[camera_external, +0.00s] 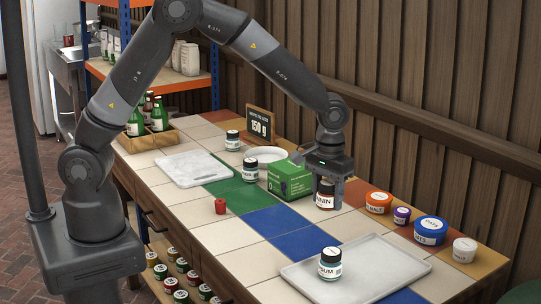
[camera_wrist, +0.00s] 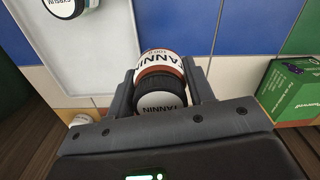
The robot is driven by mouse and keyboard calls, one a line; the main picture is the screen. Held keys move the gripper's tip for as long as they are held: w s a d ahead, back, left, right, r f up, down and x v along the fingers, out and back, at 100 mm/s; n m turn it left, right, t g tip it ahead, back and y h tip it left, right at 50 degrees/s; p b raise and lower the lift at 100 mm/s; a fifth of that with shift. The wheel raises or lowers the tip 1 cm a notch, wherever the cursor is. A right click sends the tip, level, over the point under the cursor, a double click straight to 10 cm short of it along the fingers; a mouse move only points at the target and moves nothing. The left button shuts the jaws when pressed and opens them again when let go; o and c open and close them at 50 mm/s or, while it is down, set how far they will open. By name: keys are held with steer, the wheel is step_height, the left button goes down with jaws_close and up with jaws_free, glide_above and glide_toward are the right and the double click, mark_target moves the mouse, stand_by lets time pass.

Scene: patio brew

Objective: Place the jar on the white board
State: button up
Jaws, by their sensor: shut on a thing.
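The tannin jar (camera_external: 324,199) has a dark lid, a white label and a reddish-brown band. My gripper (camera_external: 330,190) points down and is shut around it, with one finger on each side. In the wrist view the jar (camera_wrist: 158,70) sits between the two fingers (camera_wrist: 160,90), its lid towards the camera. I cannot tell whether its base touches the tiles. The white board (camera_external: 194,167), a flat marbled slab, lies at the left of the tiled table, bare on top, well apart from my gripper.
A green box (camera_external: 289,179) stands just left of my gripper. Dark-lidded jars (camera_external: 250,170) and a white bowl (camera_external: 266,154) are beyond it. A small red object (camera_external: 220,206) lies near the front edge. A pale tray (camera_external: 378,268) holds another jar (camera_external: 330,264). Several tubs (camera_external: 430,231) line the right.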

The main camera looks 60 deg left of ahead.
steer(key=shift+s+d+r, duration=0.1)
steer(key=shift+s+r, duration=0.05)
steer(key=shift+s, duration=0.05)
steer(key=w+a+n, duration=0.2)
steer(key=w+a, duration=0.2)
steer(key=a, duration=0.9)
steer(key=n, duration=0.6)
glide_above(192, 166)
step_height(192, 166, down, 5)
steer(key=shift+d+f, duration=0.15)
steer(key=shift+f, duration=0.15)
steer(key=shift+a+f, duration=0.2)
steer(key=shift+f, duration=1.8)
steer(key=shift+f, duration=0.1)
